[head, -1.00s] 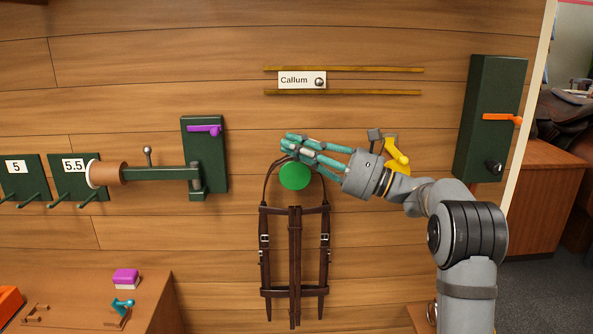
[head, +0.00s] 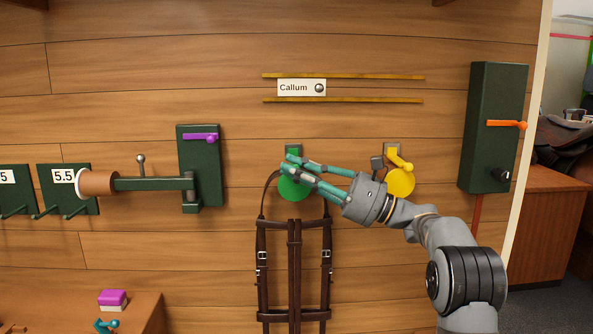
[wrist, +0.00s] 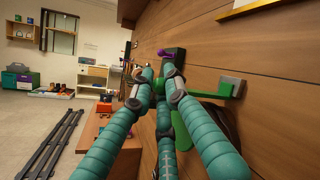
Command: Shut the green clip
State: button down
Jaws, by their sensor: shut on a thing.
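A dark brown bridle (head: 295,240) hangs there on the wall. My gripper (head: 290,168) reaches in from the right, its teal fingers across the clip between plate and disc. In the wrist view my gripper (wrist: 155,80) is closed around a small bright green part of the clip, mostly hidden by the fingers. The green clip's arm (wrist: 226,88) shows to the right of the fingers. The lever's exact angle is hidden.
A yellow clip (head: 400,182) is close behind my wrist. A dark green box with an orange lever (head: 505,124) is at the right. A green bracket with a purple lever (head: 200,137) and a saddle arm (head: 150,183) is at the left.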

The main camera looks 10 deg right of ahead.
jog(key=shift+w+d+f, duration=0.1)
jog(key=shift+f, duration=0.1)
jog(key=c, duration=1.9)
grip_release()
jog(key=shift+w, duration=0.1)
jog(key=shift+c, duration=0.2)
jog(key=shift+o, duration=1.3)
jog(key=v, duration=1.2)
